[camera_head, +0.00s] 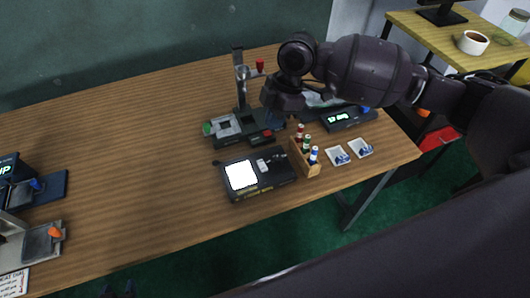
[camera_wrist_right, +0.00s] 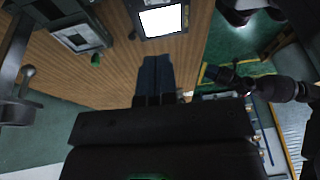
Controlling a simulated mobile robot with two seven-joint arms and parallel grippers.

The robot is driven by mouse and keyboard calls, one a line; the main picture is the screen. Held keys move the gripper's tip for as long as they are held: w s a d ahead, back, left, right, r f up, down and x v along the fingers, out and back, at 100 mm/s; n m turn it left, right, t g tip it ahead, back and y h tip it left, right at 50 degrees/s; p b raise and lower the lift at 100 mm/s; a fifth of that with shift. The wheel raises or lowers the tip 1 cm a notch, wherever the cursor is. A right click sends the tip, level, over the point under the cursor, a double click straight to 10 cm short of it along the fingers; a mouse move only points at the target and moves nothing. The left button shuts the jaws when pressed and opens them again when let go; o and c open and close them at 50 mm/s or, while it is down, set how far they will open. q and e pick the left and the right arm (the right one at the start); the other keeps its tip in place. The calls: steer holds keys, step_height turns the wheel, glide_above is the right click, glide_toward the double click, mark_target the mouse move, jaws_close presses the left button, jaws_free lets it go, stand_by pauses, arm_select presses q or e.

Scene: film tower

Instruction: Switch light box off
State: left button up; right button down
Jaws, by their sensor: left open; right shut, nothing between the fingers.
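The light box (camera_head: 258,188) is a dark flat unit near the front of the wooden table. Its square panel (camera_head: 241,175) glows bright white, so it is lit. Small pale controls sit on its top right of the panel. The glowing panel also shows at the top of the right wrist view (camera_wrist_right: 161,20). My right gripper (camera_head: 284,108) is above the table, behind the light box and apart from it. Its fingers (camera_wrist_right: 152,82) are shut and empty. My left gripper (camera_head: 118,290) barely shows at the bottom edge, its two tips apart, in front of the table.
A wooden rack with small bottles (camera_head: 306,160) stands right of the light box, with two small white trays (camera_head: 338,156) beyond. A device with a column (camera_head: 240,125) stands behind. Other equipment (camera_head: 40,248) is at the far left. The table's left middle is clear.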

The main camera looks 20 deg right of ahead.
steer(key=b, duration=0.2)
glide_toward(263, 168)
steer(key=x, duration=0.6)
steer(key=shift+a+r, duration=0.15)
steer(key=shift+a, duration=0.1)
arm_select(q)
steer(key=shift+f, duration=0.4)
arm_select(e)
steer(key=shift+f, duration=0.7)
arm_select(q)
steer(key=shift+p, duration=0.3)
